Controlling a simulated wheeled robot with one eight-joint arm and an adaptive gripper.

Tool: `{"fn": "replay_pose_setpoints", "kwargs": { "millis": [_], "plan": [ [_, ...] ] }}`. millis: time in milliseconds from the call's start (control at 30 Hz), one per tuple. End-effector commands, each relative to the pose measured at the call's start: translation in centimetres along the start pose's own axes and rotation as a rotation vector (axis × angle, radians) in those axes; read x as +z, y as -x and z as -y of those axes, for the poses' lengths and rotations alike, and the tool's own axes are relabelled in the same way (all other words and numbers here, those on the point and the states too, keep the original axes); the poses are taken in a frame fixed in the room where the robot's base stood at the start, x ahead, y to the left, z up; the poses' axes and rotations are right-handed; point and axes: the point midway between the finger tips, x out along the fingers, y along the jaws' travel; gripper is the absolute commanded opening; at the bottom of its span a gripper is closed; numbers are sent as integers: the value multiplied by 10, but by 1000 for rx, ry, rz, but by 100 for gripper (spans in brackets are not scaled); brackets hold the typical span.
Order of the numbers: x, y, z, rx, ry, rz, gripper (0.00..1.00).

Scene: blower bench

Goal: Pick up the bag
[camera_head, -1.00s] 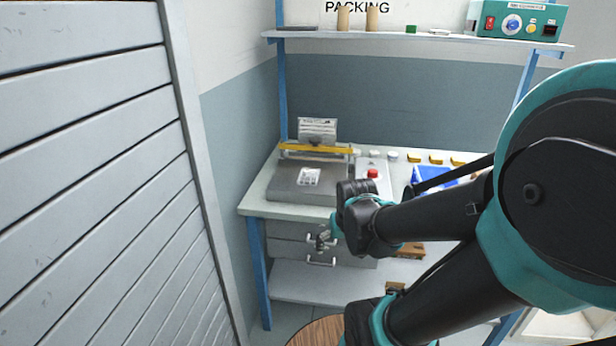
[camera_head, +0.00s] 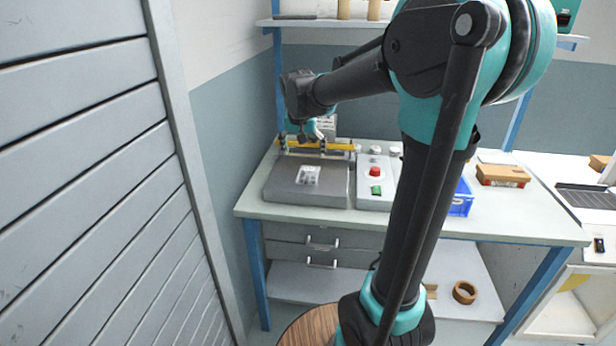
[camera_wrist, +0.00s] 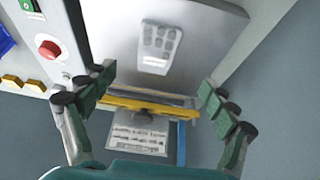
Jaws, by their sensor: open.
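The bag (camera_head: 309,175) is a small, pale, flat packet with grey spots. It lies on the grey plate of the bench machine (camera_head: 283,190). In the wrist view the bag (camera_wrist: 158,48) is at the upper middle, beyond the fingertips and between their lines. My gripper (camera_head: 313,141) hangs over the back of the machine, near its yellow bar (camera_head: 342,146), apart from the bag. In the wrist view my gripper (camera_wrist: 157,84) is open with nothing between its fingers.
A control box with a red button (camera_head: 375,171) stands right of the plate. A printed card (camera_wrist: 138,136) stands behind the yellow bar. A blue bin (camera_head: 462,199) and a brown box (camera_head: 502,175) are further right. A shelf (camera_head: 330,23) runs above; a slatted grey wall (camera_head: 80,180) is left.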

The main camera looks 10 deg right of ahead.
Motion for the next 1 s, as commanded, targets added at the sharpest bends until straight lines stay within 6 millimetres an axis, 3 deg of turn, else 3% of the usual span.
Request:
{"fn": "replay_pose_setpoints", "kwargs": {
  "millis": [100,300,567,833,1000],
  "plan": [
    [-1,-25,-1,1,-1,0,86],
    [0,-54,-1,0,0,0,86],
    [-1,-71,-2,0,-1,0,86],
    [-4,-107,-5,0,0,0,86],
    [-4,-114,-5,0,0,0,86]
  ]
}}
